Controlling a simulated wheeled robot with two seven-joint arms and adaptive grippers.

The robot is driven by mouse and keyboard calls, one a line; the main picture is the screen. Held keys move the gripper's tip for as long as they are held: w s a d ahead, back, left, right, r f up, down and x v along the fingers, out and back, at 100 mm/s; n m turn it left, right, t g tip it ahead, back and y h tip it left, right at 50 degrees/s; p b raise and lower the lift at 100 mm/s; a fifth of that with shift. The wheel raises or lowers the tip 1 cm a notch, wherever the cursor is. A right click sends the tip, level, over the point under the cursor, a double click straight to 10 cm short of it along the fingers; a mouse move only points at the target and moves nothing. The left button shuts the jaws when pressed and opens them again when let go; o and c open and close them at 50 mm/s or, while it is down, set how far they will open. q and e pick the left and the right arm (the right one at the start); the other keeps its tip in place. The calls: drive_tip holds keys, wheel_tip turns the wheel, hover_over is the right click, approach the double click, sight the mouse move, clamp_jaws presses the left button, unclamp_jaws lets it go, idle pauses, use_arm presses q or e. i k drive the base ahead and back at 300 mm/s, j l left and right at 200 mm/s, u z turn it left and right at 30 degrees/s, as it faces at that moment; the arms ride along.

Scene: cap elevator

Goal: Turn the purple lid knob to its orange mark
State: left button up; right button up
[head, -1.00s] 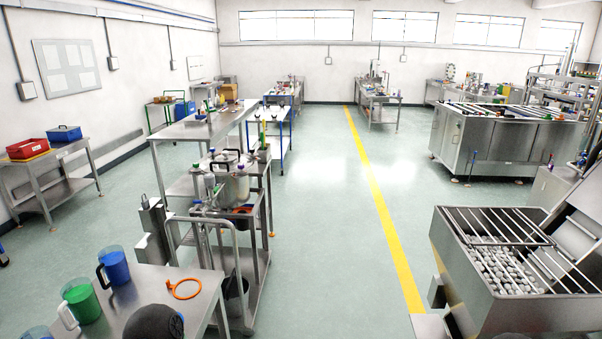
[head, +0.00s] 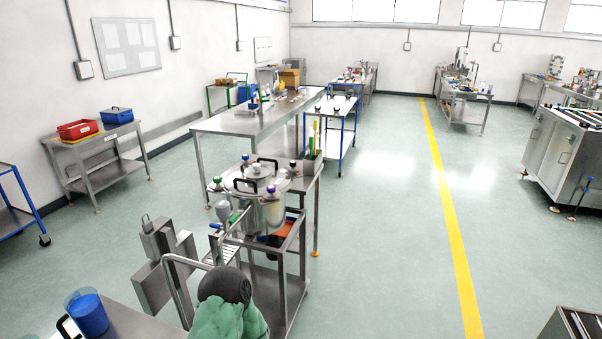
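A steel pot (head: 258,213) with a black-handled lid (head: 240,187) stands on a steel cart ahead of me, left of the picture's middle. A small purple knob (head: 271,190) shows at the lid's near right side. The orange mark is too small to make out, and I cannot tell how the purple knob is turned. Neither of my grippers is in view.
A dark rounded shape with green cloth (head: 226,290), perhaps a person from behind, stands before the cart (head: 290,270). A table with a blue jug (head: 88,314) is at bottom left. Open floor with a yellow line (head: 452,230) lies to the right.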

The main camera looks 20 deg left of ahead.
sight(272, 194)
drive_tip(key=i+l+u, duration=0.1)
drive_tip(key=i+u, duration=0.3)
drive_tip(key=i+l+u, duration=0.2)
drive_tip(key=u, duration=0.25)
drive_tip(key=i+l+u, duration=0.6)
drive_tip(key=l+u, duration=0.2)
